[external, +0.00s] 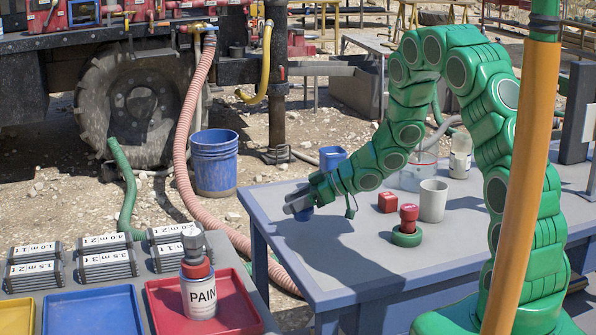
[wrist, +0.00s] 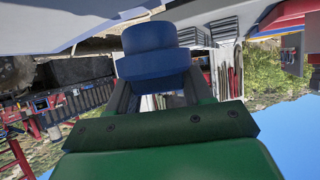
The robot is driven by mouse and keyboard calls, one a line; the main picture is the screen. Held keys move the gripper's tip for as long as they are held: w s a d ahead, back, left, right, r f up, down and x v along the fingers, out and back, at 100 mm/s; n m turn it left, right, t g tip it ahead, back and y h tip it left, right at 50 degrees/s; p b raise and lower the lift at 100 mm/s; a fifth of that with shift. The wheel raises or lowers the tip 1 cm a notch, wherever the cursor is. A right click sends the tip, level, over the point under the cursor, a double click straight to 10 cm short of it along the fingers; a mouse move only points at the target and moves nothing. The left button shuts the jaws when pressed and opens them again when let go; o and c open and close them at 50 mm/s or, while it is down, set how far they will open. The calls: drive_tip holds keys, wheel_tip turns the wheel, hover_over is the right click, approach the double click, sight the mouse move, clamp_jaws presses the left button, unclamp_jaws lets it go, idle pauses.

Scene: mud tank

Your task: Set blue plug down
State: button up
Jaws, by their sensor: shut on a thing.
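The blue plug (wrist: 152,62) is held between the fingers of my gripper (wrist: 158,88), which is shut on it. The plug's rounded, flanged body fills the upper middle of the wrist view. In the external view, my gripper (external: 297,204) points left over the left part of the grey-blue table (external: 385,262). Only a small part of the plug shows there, just under the fingers. It looks a little above the table top, but I cannot tell the exact gap.
A red plug (external: 408,217) in a green ring, a red block (external: 388,202), a grey cup (external: 433,201) and a clear container (external: 417,172) stand right of my gripper. The table's front left is clear. A paint bottle (external: 198,285) sits in a red tray (external: 160,295) at lower left.

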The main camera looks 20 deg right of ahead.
drive_tip(key=shift+w+a+f, duration=0.2)
drive_tip(key=shift+w+f, duration=0.35)
drive_tip(key=shift+f, duration=1.7)
drive_tip(key=o, duration=1.2)
drive_tip(key=shift+f, duration=0.1)
drive_tip(key=v, duration=1.2)
drive_tip(key=shift+r, duration=0.3)
drive_tip(key=shift+w, duration=0.1)
